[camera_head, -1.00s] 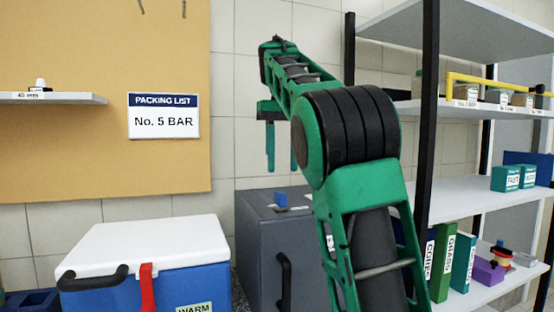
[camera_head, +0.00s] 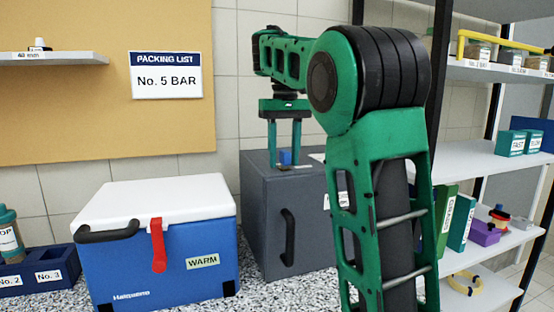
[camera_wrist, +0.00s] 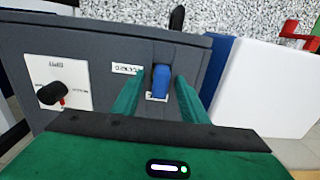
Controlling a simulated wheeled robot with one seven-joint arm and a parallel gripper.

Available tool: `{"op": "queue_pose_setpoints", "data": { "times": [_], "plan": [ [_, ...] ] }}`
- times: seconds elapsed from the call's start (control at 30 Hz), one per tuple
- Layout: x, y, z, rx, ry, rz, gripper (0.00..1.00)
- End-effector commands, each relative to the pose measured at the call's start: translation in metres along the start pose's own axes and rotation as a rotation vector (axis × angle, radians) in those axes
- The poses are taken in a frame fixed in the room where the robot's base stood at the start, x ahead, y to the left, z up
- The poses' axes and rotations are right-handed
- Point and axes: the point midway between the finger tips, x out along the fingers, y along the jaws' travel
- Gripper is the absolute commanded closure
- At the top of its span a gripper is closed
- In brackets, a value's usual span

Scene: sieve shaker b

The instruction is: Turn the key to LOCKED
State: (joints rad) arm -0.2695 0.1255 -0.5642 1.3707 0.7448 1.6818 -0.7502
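The blue key (camera_head: 286,157) stands on top of the grey cabinet (camera_head: 262,215). It also shows in the wrist view (camera_wrist: 161,82), where it lies lengthwise between my fingers. A small label (camera_wrist: 127,69) sits to the left of the key, too small to read surely. Another label is partly hidden below the key. My gripper (camera_head: 284,160) points down over the cabinet top. Its two green fingers are apart, one on each side of the key, with gaps visible in the wrist view (camera_wrist: 160,77). It is open and holds nothing.
A white dial plate with a black knob (camera_wrist: 53,95) is beside the key. A blue cooler with a white lid (camera_head: 160,195) stands left of the cabinet. A shelf rack (camera_head: 470,155) with books and boxes is at right. A pinboard is behind.

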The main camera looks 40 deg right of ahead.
Motion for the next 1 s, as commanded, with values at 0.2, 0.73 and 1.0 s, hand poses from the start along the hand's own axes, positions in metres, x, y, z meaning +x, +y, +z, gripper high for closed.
{"op": "queue_pose_setpoints", "data": {
  "times": [0.2, 0.73, 1.0],
  "plan": [
    [0.0056, 0.0003, 0.0008, 0.0, 0.0, 0.002, 0.6],
    [0.0081, -0.0018, 0.0008, -0.003, -0.007, 0.002, 1.0],
    [0.0089, -0.0025, 0.0003, 0.135, -0.007, 0.005, 1.0]
  ]
}}
